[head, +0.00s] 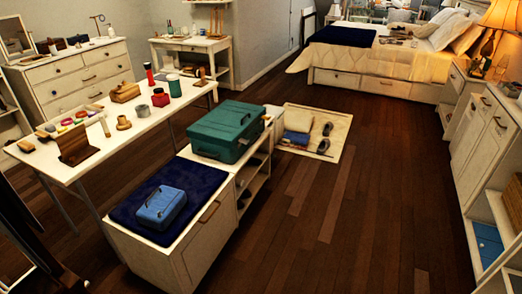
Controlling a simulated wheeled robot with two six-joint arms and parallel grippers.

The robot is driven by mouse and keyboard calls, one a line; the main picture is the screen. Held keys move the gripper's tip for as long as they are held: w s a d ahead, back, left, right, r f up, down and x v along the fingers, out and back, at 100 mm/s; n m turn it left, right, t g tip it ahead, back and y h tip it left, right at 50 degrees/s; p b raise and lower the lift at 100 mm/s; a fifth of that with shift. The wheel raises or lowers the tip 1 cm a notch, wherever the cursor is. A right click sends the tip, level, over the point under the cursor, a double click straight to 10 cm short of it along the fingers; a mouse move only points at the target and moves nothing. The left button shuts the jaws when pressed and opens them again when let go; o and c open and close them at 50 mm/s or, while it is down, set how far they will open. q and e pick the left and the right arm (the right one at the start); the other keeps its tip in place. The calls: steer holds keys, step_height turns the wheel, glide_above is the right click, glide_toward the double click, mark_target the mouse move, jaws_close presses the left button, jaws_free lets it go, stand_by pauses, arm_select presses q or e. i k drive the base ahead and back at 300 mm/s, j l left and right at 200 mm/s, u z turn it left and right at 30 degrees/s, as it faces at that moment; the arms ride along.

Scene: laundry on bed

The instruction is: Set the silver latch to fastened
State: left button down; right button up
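I cannot make out a silver latch clearly at this size. A teal case (222,133) with a lid sits on the far part of a low white cabinet. Its lid looks shut, and small fittings on it are too small to tell. A small blue box (160,208) with a handle on top lies on a dark blue cushion at the near end of the same cabinet. It also looks shut. Neither of my grippers shows in the head view.
A long white table (88,153) with cups, a red bottle and a wooden stand is beside the cabinet (206,238) on the left. A mat (331,122) with shoes lies beyond it. A bed (371,70) is at the back. The wooden floor (350,205) at right centre is clear.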

mark_target(243, 140)
steer(key=i+l+u, duration=0.4)
steer(key=u, duration=0.3)
steer(key=i+l+u, duration=0.25)
steer(key=u, duration=0.2)
steer(key=i+l, duration=0.15)
steer(key=l, duration=0.2)
steer(key=i+l+u, duration=0.1)
steer(key=l, duration=0.25)
steer(key=i+l, duration=0.2)
steer(key=l, duration=0.15)
steer(key=i+l+u, duration=0.1)
steer(key=l, duration=0.25)
steer(key=i+l, duration=0.2)
steer(key=l, duration=0.15)
steer(key=i+l+u, duration=0.15)
steer(key=l, duration=0.2)
steer(key=i+l, duration=0.1)
steer(key=l, duration=0.3)
